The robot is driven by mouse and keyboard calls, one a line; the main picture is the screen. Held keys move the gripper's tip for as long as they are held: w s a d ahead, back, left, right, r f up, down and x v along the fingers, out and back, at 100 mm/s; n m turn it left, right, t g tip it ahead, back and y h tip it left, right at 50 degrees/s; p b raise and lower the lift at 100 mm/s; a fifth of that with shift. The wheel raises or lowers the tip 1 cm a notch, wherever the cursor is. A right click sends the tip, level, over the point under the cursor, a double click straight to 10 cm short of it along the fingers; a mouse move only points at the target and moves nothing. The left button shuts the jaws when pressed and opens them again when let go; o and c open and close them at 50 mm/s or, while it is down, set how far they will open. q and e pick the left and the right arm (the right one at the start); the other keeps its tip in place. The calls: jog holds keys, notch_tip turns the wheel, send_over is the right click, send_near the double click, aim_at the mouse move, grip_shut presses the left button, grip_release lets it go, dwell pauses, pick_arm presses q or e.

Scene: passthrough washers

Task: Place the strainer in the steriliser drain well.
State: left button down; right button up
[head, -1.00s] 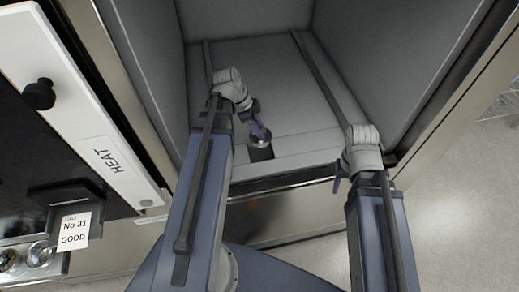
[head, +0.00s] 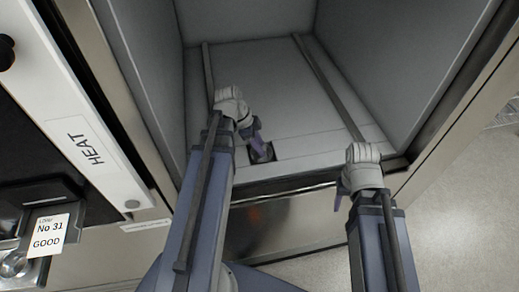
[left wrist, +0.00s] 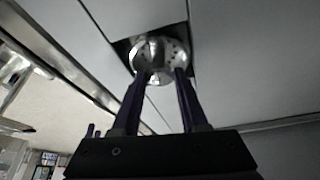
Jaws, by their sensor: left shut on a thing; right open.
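The strainer (left wrist: 160,52) is a round shiny metal cup with small holes. My left gripper (left wrist: 161,74) is shut on it, one purple finger on each side. The drain well (left wrist: 122,46) is a dark square opening in the chamber floor. In the left wrist view the strainer overlaps it, with dark gaps at the edges; I cannot tell how deep it sits. In the head view my left gripper (head: 261,148) points down at the well (head: 252,159) and hides most of the strainer. My right gripper (head: 342,188) is open and empty near the chamber's front edge.
The steriliser chamber has grey walls and two rails, a left rail (head: 207,75) and a right rail (head: 328,85). A metal front sill (head: 290,183) lies under my arms. A HEAT panel (head: 88,150) and a card (head: 47,235) reading "No 31 GOOD" are at the left. The chamber floor behind the well is clear.

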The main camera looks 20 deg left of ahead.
pick_arm(q)
jog(key=shift+f, duration=0.15)
jog(key=shift+c, duration=2.2)
grip_release()
jog(key=shift+s+a+r+p, duration=0.1)
jog(key=shift+r+p, duration=0.45)
jog(key=shift+r, duration=0.05)
jog(key=p+v, duration=1)
jog(key=v, duration=0.1)
